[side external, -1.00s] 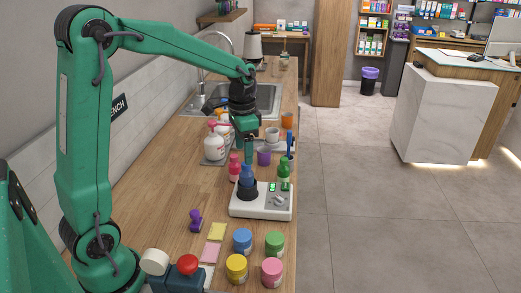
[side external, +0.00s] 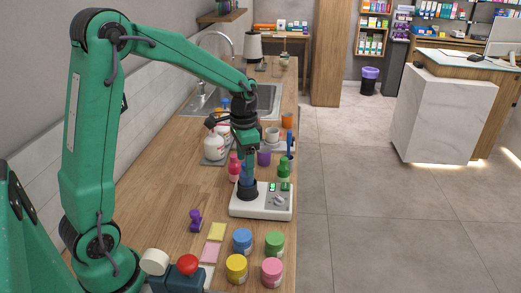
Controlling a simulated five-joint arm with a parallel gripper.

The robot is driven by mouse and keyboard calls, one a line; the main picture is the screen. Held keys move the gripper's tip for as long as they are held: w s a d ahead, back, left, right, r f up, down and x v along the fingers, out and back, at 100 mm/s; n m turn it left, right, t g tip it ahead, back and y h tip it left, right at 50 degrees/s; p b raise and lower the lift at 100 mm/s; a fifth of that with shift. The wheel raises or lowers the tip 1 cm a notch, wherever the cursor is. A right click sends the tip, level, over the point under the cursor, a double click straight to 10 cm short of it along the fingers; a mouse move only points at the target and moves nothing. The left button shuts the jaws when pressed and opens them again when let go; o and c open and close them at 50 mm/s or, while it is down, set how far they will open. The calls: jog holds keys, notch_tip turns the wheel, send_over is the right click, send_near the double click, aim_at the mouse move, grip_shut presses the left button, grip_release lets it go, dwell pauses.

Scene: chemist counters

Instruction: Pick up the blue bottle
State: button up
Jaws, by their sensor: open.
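The jaws are open.
Several lidded jars, including a blue one (side external: 242,240), stand in front. Bare wood lies left of the device.

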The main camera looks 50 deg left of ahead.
jog(key=shift+d+f, duration=0.1)
jog(key=shift+f, duration=2)
jog(key=c, duration=1.2)
jog(key=shift+r, duration=0.1)
jog(key=shift+r, duration=0.4)
notch_tip(320, 180, up, 3)
jog(key=shift+w+r, duration=0.1)
jog(key=s+d+r, duration=0.4)
jog(key=d+r, duration=0.3)
jog(key=d, duration=0.4)
